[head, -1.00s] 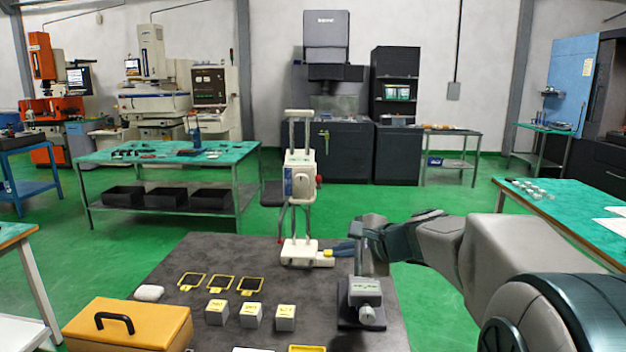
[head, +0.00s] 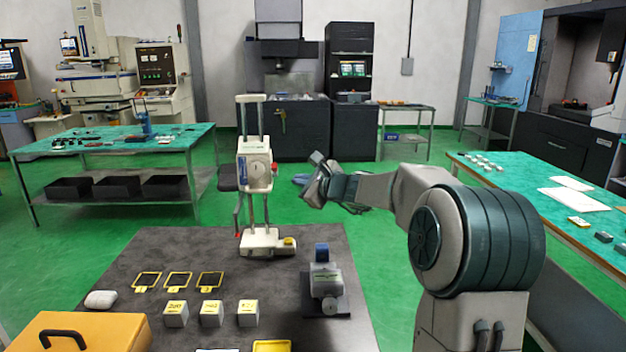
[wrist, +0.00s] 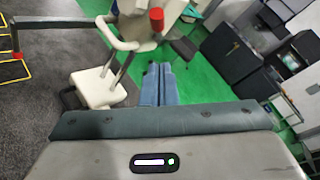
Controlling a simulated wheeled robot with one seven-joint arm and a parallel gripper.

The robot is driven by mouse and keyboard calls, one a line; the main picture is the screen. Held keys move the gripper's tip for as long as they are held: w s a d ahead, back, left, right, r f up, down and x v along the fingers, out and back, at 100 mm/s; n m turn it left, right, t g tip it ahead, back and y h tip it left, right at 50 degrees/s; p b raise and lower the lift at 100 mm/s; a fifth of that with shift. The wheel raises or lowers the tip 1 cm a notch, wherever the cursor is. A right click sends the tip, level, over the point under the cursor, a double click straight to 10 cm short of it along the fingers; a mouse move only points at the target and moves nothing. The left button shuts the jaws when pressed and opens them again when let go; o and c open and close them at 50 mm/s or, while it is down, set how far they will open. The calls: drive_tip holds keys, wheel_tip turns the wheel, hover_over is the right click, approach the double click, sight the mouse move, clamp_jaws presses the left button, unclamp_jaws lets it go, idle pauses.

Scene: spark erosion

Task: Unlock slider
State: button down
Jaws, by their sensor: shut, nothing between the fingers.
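A white stand (head: 265,242) with two upright posts stands at the back of the dark table. A white slider body (head: 256,165) sits part way up the posts. A red knob shows on the stand in the wrist view (wrist: 156,18), beyond and slightly left of the fingers. My gripper (head: 300,179) is right of the slider body at about its height, apart from it. In the wrist view, its two blue fingers (wrist: 158,84) are together and empty. I cannot tell from these views whether the slider is locked.
On the dark table (head: 240,277) are a grey fixture (head: 325,284), several white cubes (head: 212,313), yellow frames (head: 179,280) and a yellow case (head: 80,333). A teal-topped table (head: 110,142) stands at left, another (head: 530,185) at right. Green floor lies behind the stand.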

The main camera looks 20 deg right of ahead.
sight(274, 170)
drive_tip(key=shift+w+a+r+p, duration=0.4)
drive_tip(key=shift+w+a, duration=0.3)
drive_tip(key=shift+a, duration=0.15)
drive_tip(key=shift+w+a+r+p, duration=0.35)
drive_tip(key=shift+w+a, duration=0.35)
drive_tip(key=shift+a, duration=0.1)
drive_tip(key=shift+d+r+p, duration=0.1)
drive_tip(key=shift+p, duration=0.2)
drive_tip(key=shift+r+g+p, duration=0.1)
drive_tip(key=shift+g+p, duration=0.2)
drive_tip(key=shift+p, duration=0.45)
